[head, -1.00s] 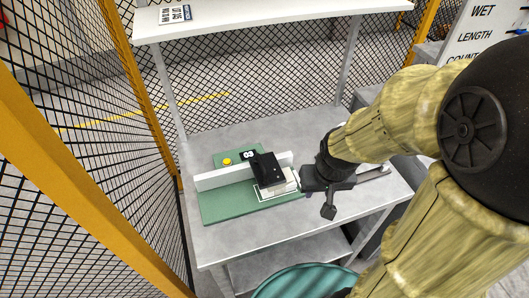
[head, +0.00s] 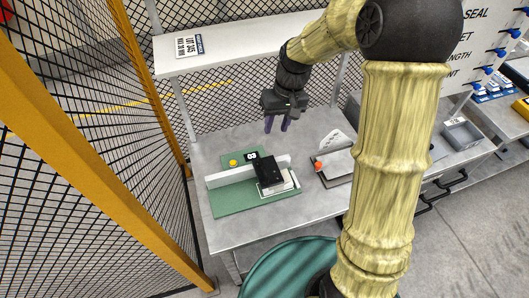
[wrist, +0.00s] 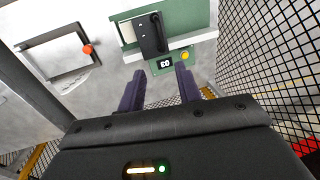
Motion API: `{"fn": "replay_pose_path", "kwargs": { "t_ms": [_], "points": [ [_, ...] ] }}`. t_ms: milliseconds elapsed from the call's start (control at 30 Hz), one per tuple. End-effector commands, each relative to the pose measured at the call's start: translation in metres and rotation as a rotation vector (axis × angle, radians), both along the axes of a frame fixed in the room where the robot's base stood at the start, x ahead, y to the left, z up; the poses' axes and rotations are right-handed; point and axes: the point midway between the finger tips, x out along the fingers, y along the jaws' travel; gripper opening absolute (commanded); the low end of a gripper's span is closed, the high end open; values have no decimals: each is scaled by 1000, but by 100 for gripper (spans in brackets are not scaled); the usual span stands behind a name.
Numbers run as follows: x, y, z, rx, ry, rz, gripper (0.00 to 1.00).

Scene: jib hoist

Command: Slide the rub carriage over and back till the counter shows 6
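The rub carriage, a black block (head: 268,171) with a bar handle, sits at the right end of the green base (head: 235,200), beside the long white rail (head: 228,177). It also shows in the wrist view (wrist: 152,35). A pale block lies under it, partly hidden. The small counter (head: 252,156) is behind the rail; in the wrist view its display (wrist: 166,63) appears upside down and seems to read 03. My gripper (head: 277,124) is raised above the back of the table, clear of the carriage. Its purple fingers are apart and empty in the wrist view (wrist: 160,88).
A yellow button (head: 234,163) is left of the counter. A grey plate with an orange knob (head: 319,166) lies to the right. A white shelf (head: 235,45) and mesh fence stand behind; a yellow fence post (head: 110,190) is on the left.

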Motion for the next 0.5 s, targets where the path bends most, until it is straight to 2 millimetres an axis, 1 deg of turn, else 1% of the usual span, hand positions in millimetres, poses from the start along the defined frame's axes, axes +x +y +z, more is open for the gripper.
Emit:
{"fn": "replay_pose_path", "kwargs": {
  "t_ms": [333, 500],
  "points": [
    [1, 1, -1, 3, 4, 2, 34],
    [0, 2, -10, 2, 7, 2, 34]
  ]
}}
